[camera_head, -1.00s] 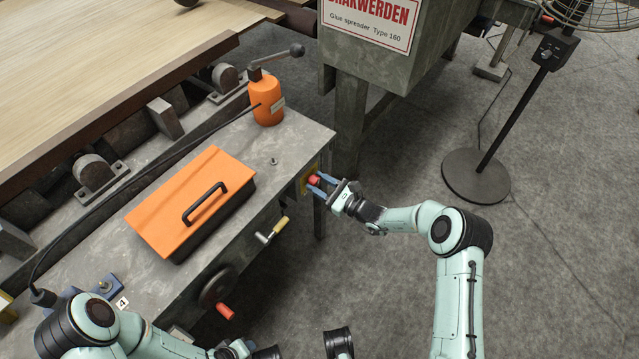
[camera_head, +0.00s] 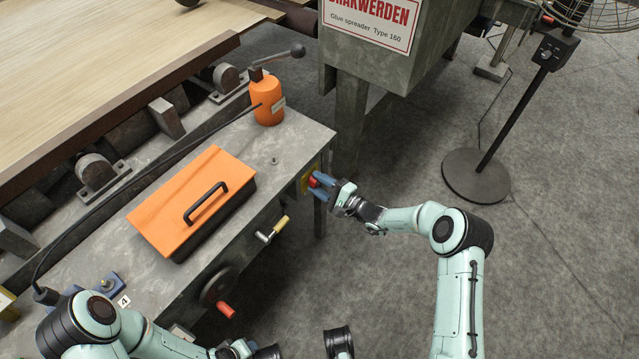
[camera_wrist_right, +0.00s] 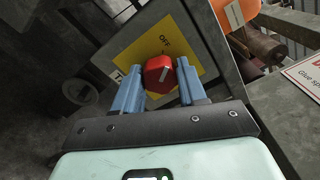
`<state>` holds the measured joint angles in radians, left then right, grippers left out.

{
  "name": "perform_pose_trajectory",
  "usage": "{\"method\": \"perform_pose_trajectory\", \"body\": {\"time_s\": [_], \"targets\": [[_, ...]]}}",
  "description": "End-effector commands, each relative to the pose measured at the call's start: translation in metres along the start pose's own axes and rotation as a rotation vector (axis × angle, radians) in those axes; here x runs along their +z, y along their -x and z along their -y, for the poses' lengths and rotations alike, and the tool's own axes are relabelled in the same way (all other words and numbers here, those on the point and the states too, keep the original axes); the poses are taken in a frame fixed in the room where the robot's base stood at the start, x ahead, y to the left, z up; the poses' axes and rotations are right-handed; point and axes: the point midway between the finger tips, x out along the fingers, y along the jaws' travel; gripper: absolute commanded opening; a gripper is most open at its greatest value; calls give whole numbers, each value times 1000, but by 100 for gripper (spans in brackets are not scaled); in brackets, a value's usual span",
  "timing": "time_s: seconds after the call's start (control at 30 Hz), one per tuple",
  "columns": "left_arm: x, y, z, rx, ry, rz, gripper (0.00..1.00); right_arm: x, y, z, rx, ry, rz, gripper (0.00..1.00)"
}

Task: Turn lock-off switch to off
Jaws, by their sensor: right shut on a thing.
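The lock-off switch is a red knob (camera_head: 313,182) on a yellow plate, fixed to the end face of the grey machine table. In the right wrist view the red knob (camera_wrist_right: 158,73) sits between two blue fingers. A short white mark on it slants up and to the right. The word OFF is printed on the yellow plate (camera_wrist_right: 188,48) above the knob; another label at the left is partly hidden by a finger. My right gripper (camera_head: 322,184) is shut on the knob. My left arm shows at the bottom left, but its fingers are not visible.
An orange-lidded box (camera_head: 190,200) and an orange bottle-shaped item (camera_head: 266,100) stand on the machine table. A yellow-handled crank (camera_head: 272,232) and a handwheel (camera_head: 218,287) stick out from its front. A fan stand (camera_head: 476,176) is at the right. The floor between is clear.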

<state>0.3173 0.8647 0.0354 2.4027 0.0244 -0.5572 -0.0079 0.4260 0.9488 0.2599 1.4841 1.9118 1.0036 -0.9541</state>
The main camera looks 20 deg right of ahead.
Motion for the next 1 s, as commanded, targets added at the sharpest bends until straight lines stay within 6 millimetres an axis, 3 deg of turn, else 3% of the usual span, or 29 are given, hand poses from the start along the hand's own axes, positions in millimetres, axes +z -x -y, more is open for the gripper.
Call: {"method": "perform_pose_trajectory", "body": {"time_s": [0.4, 0.97, 1.0], "targets": [[2, 1, 0, 0, 0, 6, 43, -2, 1, -2, 4, 186, -5, 11], [2, 1, 0, 0, 0, 6, 43, -2, 2, -1, 4, 212, -5, 11], [2, 1, 0, 0, 0, 6, 43, -2, 2, -1, 3, 212, -5, 54]]}}
